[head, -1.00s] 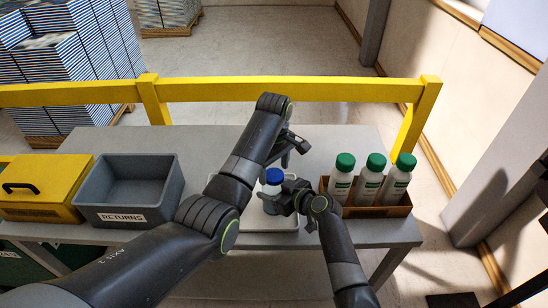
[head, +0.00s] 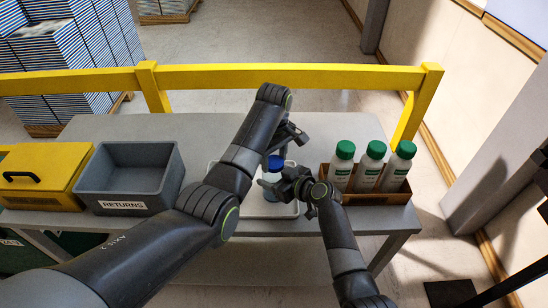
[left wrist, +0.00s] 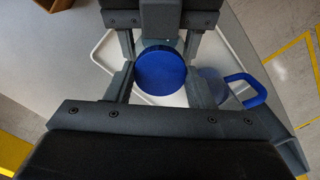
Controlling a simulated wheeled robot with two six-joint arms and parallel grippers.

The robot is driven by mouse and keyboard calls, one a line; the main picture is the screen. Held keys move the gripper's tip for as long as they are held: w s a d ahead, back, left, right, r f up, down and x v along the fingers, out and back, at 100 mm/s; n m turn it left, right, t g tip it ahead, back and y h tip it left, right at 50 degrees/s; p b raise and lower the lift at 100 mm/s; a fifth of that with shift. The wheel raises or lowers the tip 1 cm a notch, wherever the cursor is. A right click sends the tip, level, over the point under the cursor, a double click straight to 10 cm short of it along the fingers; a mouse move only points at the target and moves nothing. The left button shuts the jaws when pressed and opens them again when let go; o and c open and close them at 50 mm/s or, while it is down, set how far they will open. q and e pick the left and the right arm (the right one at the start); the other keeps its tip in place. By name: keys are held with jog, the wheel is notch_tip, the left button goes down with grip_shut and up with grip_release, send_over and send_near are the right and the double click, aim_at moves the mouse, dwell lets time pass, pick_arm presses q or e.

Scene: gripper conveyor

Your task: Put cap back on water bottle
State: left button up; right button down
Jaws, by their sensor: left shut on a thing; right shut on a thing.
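The blue cap (head: 275,162) sits over the top of the pale water bottle (head: 271,177), which stands upright above the white tray (head: 286,211). I cannot tell whether the cap is seated on the neck. My left gripper (head: 282,150) reaches down from above and is shut on the cap; in the left wrist view the cap (left wrist: 160,71) lies between its two fingers (left wrist: 160,80). My right gripper (head: 274,187) comes from the right and is shut on the bottle, hiding part of its side.
A brown box (head: 377,199) with several green-capped bottles stands close right of my right gripper. A grey RETURNS bin (head: 124,208) and a yellow box (head: 38,182) stand left. A yellow rail (head: 220,77) runs behind the table. A blue loop (left wrist: 248,90) shows in the left wrist view.

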pick_arm(q)
jog(key=m, duration=0.9)
jog(key=o, duration=1.1)
jog(key=shift+r, duration=2.25)
jog(key=shift+o, duration=0.3)
